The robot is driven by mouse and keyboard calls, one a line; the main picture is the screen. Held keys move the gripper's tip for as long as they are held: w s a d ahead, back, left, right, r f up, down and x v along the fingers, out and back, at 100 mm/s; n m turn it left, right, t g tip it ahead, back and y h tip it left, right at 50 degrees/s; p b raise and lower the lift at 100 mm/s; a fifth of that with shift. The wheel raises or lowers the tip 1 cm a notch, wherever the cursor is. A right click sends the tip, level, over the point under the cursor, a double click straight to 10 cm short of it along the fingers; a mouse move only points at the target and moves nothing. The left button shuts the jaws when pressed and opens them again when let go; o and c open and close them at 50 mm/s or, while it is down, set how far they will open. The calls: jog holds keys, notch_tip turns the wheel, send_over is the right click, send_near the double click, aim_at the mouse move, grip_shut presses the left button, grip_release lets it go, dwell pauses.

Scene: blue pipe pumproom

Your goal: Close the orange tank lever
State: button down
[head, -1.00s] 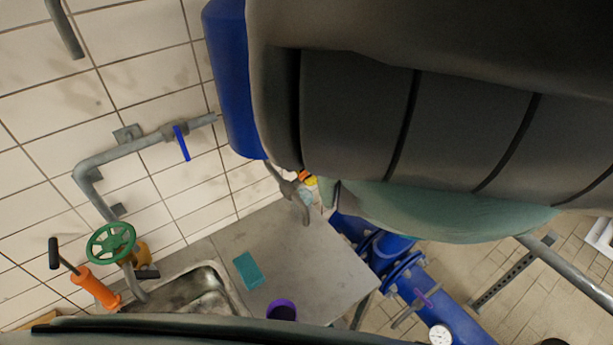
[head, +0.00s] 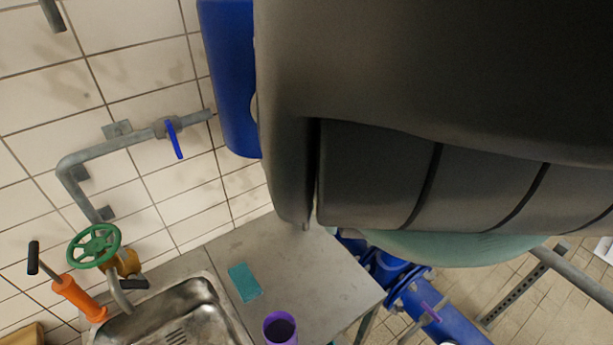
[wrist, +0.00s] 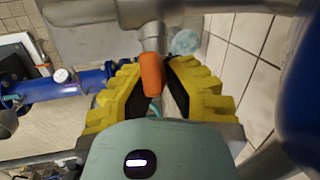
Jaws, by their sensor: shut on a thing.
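The orange lever (wrist: 151,73) stands between the yellow fingers of my gripper (wrist: 156,78) in the wrist view. Its upper end meets a grey metal pipe fitting (wrist: 152,40). My gripper is shut on the lever; a dark gap shows at the right finger. The blue tank (head: 228,80) is at the upper middle of the head view, mostly behind my arm. In the head view my arm hides the lever and my gripper.
A metal counter (head: 320,270) with a sink (head: 180,320) lies below, holding a teal sponge (head: 244,282) and a purple cup (head: 280,328). A wall pipe with a blue-handled valve (head: 174,138) and green wheel (head: 94,246) is at left. Blue pipes (head: 440,318) stand at right.

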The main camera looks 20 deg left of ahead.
jog(key=c, duration=1)
grip_release()
jog(key=p, duration=0.3)
jog(key=shift+r, duration=0.15)
jog(key=y+p, duration=0.1)
jog(key=p, duration=0.1)
jog(key=shift+n+p, duration=0.3)
jog(key=shift+p, duration=0.05)
jog(key=shift+f+n+t+y+p, duration=0.25)
jog(key=shift+t+y+p, duration=0.2)
jog(key=shift+p, duration=0.8)
jog(key=shift+n+t+y, duration=0.25)
jog(key=shift+n+y, duration=0.2)
jog(key=shift+y, duration=0.1)
